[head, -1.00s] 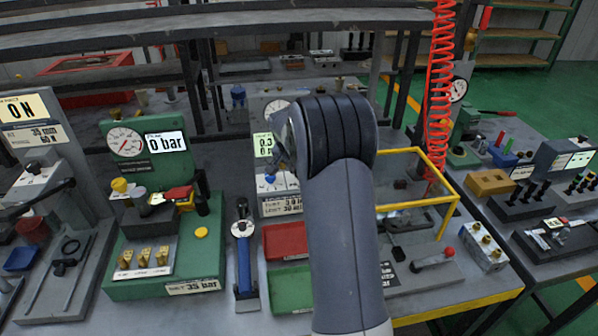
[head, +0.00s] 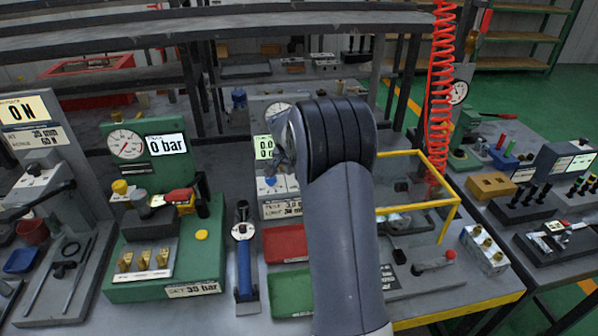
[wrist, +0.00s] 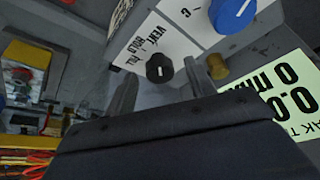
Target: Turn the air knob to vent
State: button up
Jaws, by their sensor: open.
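The small black knob (wrist: 157,66) with a white pointer mark sits on a white label reading VENT, HOLD and FILL, which appears tilted in the wrist view. I cannot tell surely which word the pointer faces. My gripper (wrist: 160,78) is open, with one finger on each side of the knob in that view. Contact cannot be seen. In the head view my arm hides the knob and most of my gripper.
A larger blue knob (wrist: 231,11), a brass fitting (wrist: 217,66) and a pale green display (wrist: 285,95) lie close by. In the head view a green press block (head: 165,250) and blue-handled tool (head: 244,265) stand left; a yellow frame (head: 450,205) stands right.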

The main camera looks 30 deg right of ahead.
jog(key=v, duration=1)
jog(key=shift+s+r+b, duration=0.15)
jog(key=shift+r+b, duration=0.2)
jog(key=shift+a, duration=0.1)
jog(key=x, duration=1)
jog(key=shift+f+p, duration=0.25)
jog(key=shift+p, duration=0.1)
jog(key=shift+f, duration=0.1)
